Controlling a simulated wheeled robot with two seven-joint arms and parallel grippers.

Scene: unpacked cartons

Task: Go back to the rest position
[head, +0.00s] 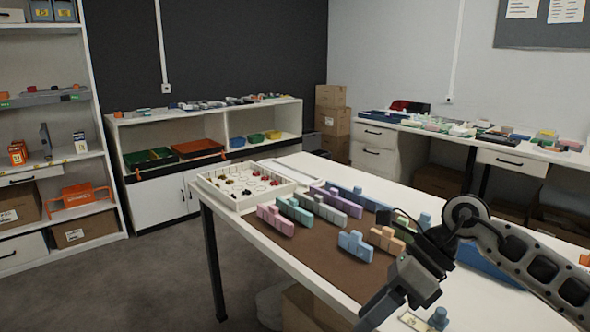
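My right arm comes in from the right over the white table (240,225). Its gripper (392,296) hangs near the table's front edge, pointing down and to the left. I cannot make out its fingertips clearly, so its opening is unclear, and I see no object held in it. My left gripper is not in view. On the brown mat (318,258) stand several pastel block-shaped pieces, among them a pink one (275,220), a purple one (336,202) and a blue one (355,246). The gripper is apart from these.
A white tray (232,202) with small red and dark pieces stands at the table's far left. A pale block piece (415,321) lies near the front edge by my gripper. Shelves (105,150) stand at the left, a cabinet (160,205) behind. The floor at left is clear.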

